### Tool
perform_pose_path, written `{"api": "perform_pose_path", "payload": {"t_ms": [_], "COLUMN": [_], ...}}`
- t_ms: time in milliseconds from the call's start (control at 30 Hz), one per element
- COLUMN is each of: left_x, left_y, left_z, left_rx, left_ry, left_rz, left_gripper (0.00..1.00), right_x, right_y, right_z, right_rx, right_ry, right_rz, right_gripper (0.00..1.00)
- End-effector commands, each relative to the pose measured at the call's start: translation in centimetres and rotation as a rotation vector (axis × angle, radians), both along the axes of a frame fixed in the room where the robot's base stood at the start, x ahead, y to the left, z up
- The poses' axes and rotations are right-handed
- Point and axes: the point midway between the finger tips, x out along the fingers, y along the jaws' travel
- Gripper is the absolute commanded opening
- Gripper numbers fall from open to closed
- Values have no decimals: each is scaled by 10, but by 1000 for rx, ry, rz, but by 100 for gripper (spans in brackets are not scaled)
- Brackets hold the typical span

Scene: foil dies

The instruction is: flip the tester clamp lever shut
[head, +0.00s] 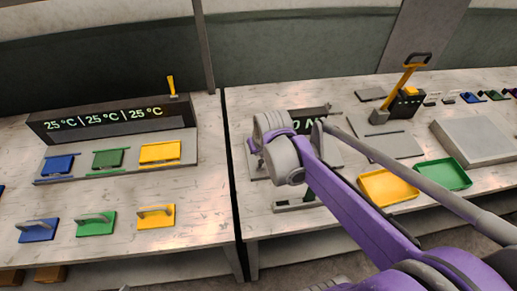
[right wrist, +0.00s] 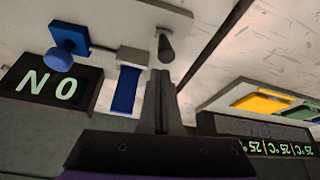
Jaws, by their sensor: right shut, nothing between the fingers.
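The tester shows its dark display with green "NO" in the right wrist view (right wrist: 48,86), upside down; in the head view the display (head: 304,123) is partly covered by my right arm. On its pale plate (right wrist: 125,22) are a blue square piece with a round blue knob (right wrist: 60,58), a blue strip (right wrist: 126,88) under a grey block, and a dark rod with a round end, probably the clamp lever (right wrist: 166,46). My right gripper (right wrist: 159,82) is shut and empty, its tips just by the rod; I cannot tell whether they touch. My left gripper is out of view.
On the left table stand a temperature display (head: 105,124) and blue, green and yellow handled dies. To the right lie a yellow tray (head: 388,188), a green tray (head: 442,174) and a yellow-levered press (head: 400,85). A gap separates the two tables.

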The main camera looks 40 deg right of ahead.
Motion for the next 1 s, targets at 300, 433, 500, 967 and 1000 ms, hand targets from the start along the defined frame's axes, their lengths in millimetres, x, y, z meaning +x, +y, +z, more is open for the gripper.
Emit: {"api": "perform_pose_path", "payload": {"t_ms": [300,433,500,967,1000], "left_x": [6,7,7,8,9], "left_y": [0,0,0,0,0], "left_z": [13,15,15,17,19], "left_rx": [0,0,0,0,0], "left_ry": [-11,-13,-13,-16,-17], "left_rz": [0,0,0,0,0], "left_gripper": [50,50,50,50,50], "right_x": [1,1,0,17,22], "right_y": [0,0,0,-3,-4], "right_z": [14,17,17,25,27], "right_rx": [0,0,0,1,1], "right_ry": [-1,0,1,1,0], "right_rz": [0,0,0,0,0], "right_gripper": [0,0,0,0,0]}}
